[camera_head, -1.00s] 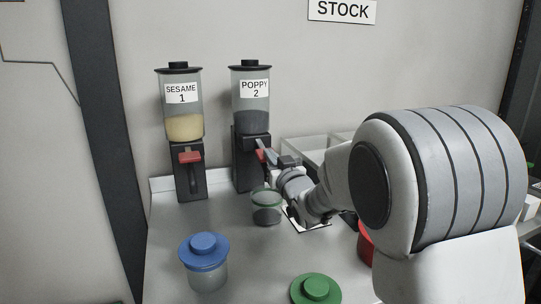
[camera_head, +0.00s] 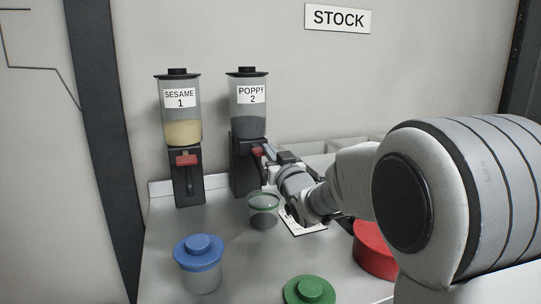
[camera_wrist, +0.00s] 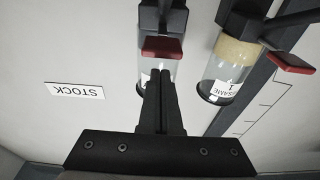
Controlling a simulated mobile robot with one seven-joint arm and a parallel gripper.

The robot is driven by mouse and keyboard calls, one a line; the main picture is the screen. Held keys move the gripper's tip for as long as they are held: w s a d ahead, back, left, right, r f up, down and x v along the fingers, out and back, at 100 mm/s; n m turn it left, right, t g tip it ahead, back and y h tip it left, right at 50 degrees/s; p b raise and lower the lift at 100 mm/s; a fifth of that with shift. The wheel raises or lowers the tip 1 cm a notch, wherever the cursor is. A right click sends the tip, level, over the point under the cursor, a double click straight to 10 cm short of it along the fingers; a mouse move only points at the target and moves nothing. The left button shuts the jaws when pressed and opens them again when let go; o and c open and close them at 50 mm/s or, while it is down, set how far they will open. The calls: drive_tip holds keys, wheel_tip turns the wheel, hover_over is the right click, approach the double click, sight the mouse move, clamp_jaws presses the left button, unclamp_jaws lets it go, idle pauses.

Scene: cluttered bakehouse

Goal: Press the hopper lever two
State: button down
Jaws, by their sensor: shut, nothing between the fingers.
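Hopper two (camera_head: 248,122), labelled POPPY 2, stands against the back wall and holds dark seed. Its red lever (camera_head: 257,151) is partly hidden by my gripper in the head view. It shows whole in the upside-down wrist view (camera_wrist: 162,48). My gripper (camera_head: 267,151) is at the front right of this lever. In the wrist view its closed, empty fingers (camera_wrist: 160,73) point at the lever, with the tips just short of it in the picture. I cannot tell whether they touch. A clear jar with a green rim (camera_head: 263,211) stands below and in front of hopper two.
Hopper one (camera_head: 182,110), labelled SESAME 1, with its own red lever (camera_head: 186,160), stands to the left. A blue-lidded jar (camera_head: 200,265), a green lid (camera_head: 310,291) and a red container (camera_head: 374,252) are on the counter. Pale bins (camera_head: 305,147) stand behind my arm.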

drive_tip(key=v, duration=0.8)
drive_tip(key=shift+s, duration=0.4)
drive_tip(key=shift+d+r, duration=0.15)
drive_tip(key=shift+r, duration=0.05)
